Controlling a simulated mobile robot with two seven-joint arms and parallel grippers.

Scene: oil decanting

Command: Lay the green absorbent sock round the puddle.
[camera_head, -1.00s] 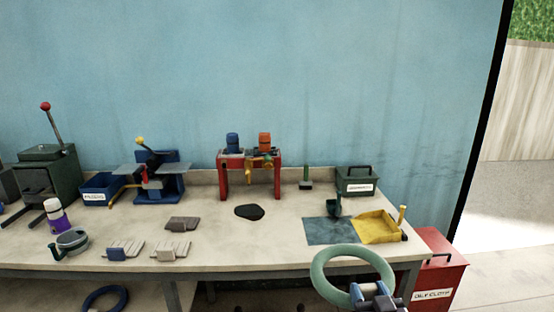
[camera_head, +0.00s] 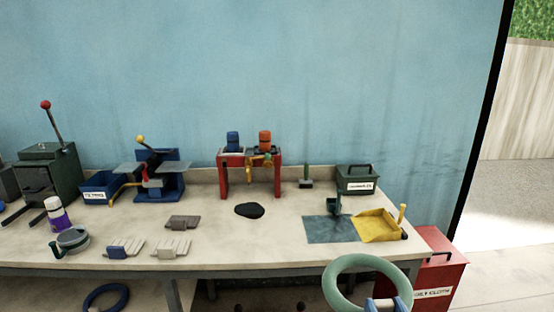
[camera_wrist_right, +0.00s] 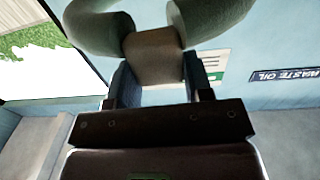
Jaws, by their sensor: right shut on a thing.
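The green absorbent sock (camera_head: 342,270) is a pale green ring at the lower right of the head view, in front of the bench's front edge. My right gripper (camera_head: 385,305) is at its lower side, cut by the frame's bottom edge. In the right wrist view the gripper (camera_wrist_right: 160,85) is shut on a brownish block or band of the ring, with the thick green sock (camera_wrist_right: 215,15) curving up on both sides. The puddle (camera_head: 249,211) is a small black patch on the bench top, below the red stand and apart from the sock. My left gripper does not show.
A red stand (camera_head: 222,178) with two bottles is behind the puddle. A blue-grey mat (camera_head: 328,230), a yellow dustpan (camera_head: 375,227) and a green box (camera_head: 352,187) stand at right. Grey pads (camera_head: 183,223) lie left of the puddle. A red bin (camera_head: 440,265) stands beside the bench.

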